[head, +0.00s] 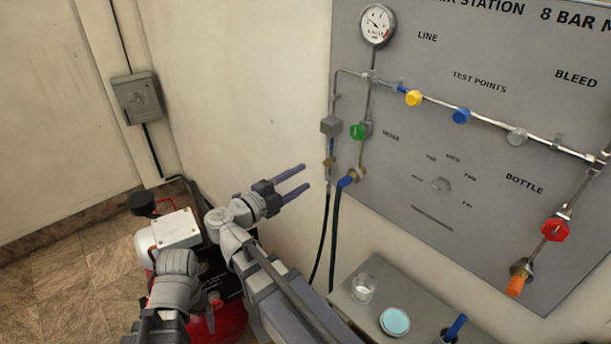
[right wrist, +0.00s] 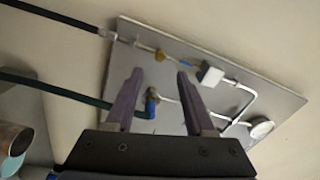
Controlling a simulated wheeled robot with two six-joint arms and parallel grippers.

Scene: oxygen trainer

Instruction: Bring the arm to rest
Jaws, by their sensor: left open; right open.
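My right gripper (head: 297,179) is open and empty, with two purple fingers pointing right toward the wall panel. It hangs in the air left of the panel's green knob (head: 358,131) and hose fittings, apart from them in the head view. In the right wrist view the fingers of the same gripper (right wrist: 155,85) are spread, with the panel (right wrist: 270,92) beyond and a blue hose end (right wrist: 150,103) showing between them. My right arm (head: 265,270) reaches up from the bottom edge. Grey links of my left arm (head: 175,278) show at lower left; its fingers are not visible.
The grey panel (head: 400,215) carries a gauge (head: 377,25), coloured knobs and pipes. Dark hoses (head: 337,235) hang down left of it. A small table (head: 350,290) holds a clear glass (head: 363,287) and a pale blue dish (head: 394,321). A red and white machine (head: 176,229) stands behind my arms.

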